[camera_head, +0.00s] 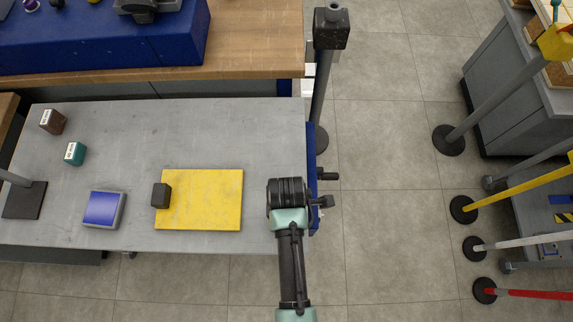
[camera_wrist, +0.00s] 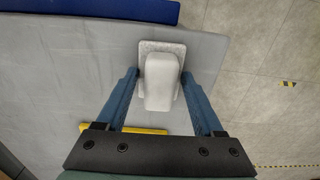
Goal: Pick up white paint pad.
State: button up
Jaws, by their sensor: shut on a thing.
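The white paint pad (camera_wrist: 160,88), a pale block handle on a flat speckled base, shows in the wrist view between the two blue fingers of my gripper (camera_wrist: 161,76). The fingers are shut on it, one on each side. Its base shows beyond the fingertips, over the grey cart top (camera_wrist: 70,70). I cannot tell whether it touches the surface. In the head view my arm end is over the right end of the grey cart top (camera_head: 270,130), and the pad is hidden beneath it.
A yellow board (camera_head: 205,200) with a dark block (camera_head: 161,195) lies left of my arm. A blue-topped pad (camera_head: 103,209), a teal block (camera_head: 75,153) and a brown block (camera_head: 53,121) sit farther left. A dark post (camera_head: 320,90) stands behind the cart's right end.

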jog(key=shift+c, duration=0.4)
notch_tip(320, 180, up, 10)
dwell(0.3)
